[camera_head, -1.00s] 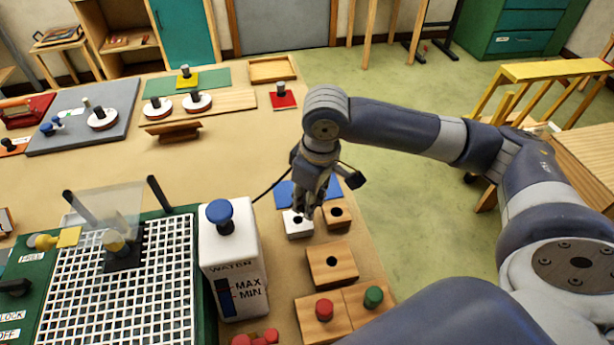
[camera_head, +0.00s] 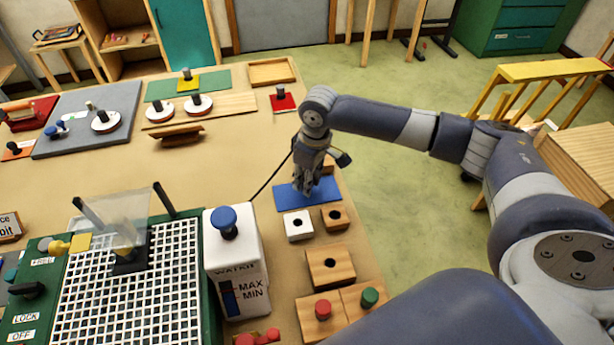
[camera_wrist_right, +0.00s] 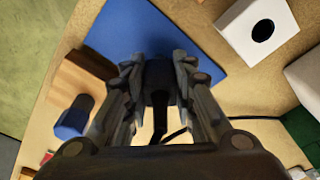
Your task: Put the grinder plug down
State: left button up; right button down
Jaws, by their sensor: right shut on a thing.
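My right gripper (camera_head: 306,188) points down over the blue mat (camera_head: 290,202) at the table's right side. It is shut on the dark grinder plug, which shows between the fingers in the right wrist view (camera_wrist_right: 160,82). In the head view the fingers mostly hide the plug. A black cord (camera_head: 270,180) runs from the gripper down behind the white water tank (camera_head: 237,262). The plug is at or just above the mat; I cannot tell whether it touches. My left gripper is not in view.
A white block with a hole (camera_head: 297,226) and a wooden block with a hole (camera_head: 335,217) stand in front of the mat. Another wooden block (camera_wrist_right: 82,72) and a blue knob (camera_wrist_right: 74,118) are beside the gripper.

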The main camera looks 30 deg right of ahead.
jog(key=shift+f, duration=0.1)
jog(key=c, duration=1.3)
grip_release()
jog(key=shift+c, duration=0.2)
notch_tip(320, 180, up, 12)
jog(key=s+b, duration=0.1)
jog(key=b, duration=0.1)
jog(key=shift+d, duration=0.3)
jog(key=shift+s, duration=0.15)
